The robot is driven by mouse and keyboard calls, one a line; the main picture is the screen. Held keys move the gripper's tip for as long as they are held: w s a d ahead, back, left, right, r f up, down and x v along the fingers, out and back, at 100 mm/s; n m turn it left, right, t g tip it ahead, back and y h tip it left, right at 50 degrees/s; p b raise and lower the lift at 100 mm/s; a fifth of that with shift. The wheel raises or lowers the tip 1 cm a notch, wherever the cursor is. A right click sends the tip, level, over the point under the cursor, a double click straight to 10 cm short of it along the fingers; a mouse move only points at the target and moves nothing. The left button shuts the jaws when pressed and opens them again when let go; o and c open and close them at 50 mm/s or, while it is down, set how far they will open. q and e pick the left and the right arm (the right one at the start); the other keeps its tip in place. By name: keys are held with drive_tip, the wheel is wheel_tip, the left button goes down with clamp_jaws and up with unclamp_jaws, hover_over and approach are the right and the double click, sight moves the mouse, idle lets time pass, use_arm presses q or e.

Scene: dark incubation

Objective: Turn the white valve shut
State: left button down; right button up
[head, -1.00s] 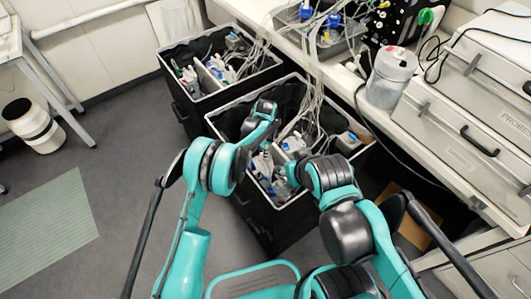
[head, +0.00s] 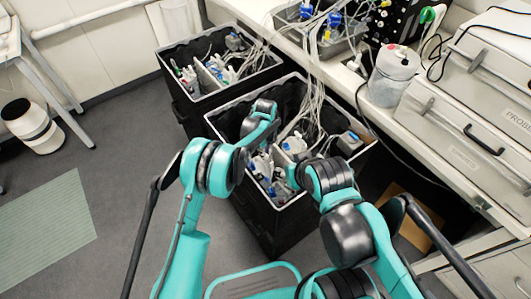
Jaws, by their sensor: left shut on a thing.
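My left arm reaches into the near black box (head: 229,116), which holds white and blue fittings and pale tubes. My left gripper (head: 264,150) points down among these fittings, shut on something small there. A whitish part (head: 262,166) shows just below it. It may be the white valve, but it is too small and too covered to tell how it is turned. My right arm also comes over the box's front edge. Its wrist (head: 297,173) is beside the fittings, and its fingers are hidden.
A second black box (head: 172,68) with similar fittings stands behind to the left. A bench on the right carries a grey tray (head: 347,46), a translucent canister (head: 389,77) and grey cases (head: 455,120). Tubes run from the tray into both boxes.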

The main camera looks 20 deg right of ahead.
use_arm(q)
drive_tip(key=shift+m, duration=0.6)
drive_tip(key=c, duration=1.6)
unclamp_jaws()
drive_tip(key=shift+r, duration=4.05)
